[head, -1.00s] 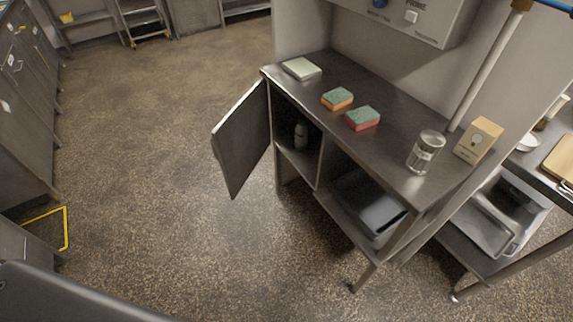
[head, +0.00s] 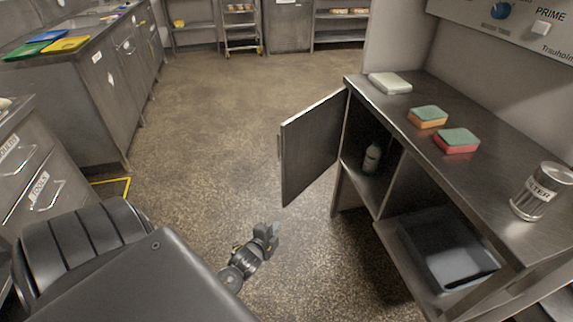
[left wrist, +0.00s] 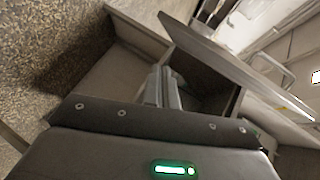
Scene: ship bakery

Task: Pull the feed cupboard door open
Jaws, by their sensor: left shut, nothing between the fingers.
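The feed cupboard door (head: 312,145) is a grey metal panel. In the head view it stands swung well open, out to the left of the cupboard (head: 347,135), with its handle along the far left edge. My left gripper (head: 268,238) is low in front of the door, apart from it, over the floor. Its fingers (left wrist: 172,88) are shut with nothing between them. The left wrist view shows metal panels beyond the fingers; I cannot tell for sure which furniture they belong to. My right gripper is out of view.
Inside the cupboard stands a green bottle (head: 372,158); a dark tray (head: 445,255) is on the lower shelf. Sponges (head: 428,117) and a metal canister (head: 541,190) sit on top. Drawers (head: 40,185) stand at left. The floor (head: 215,110) between is clear.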

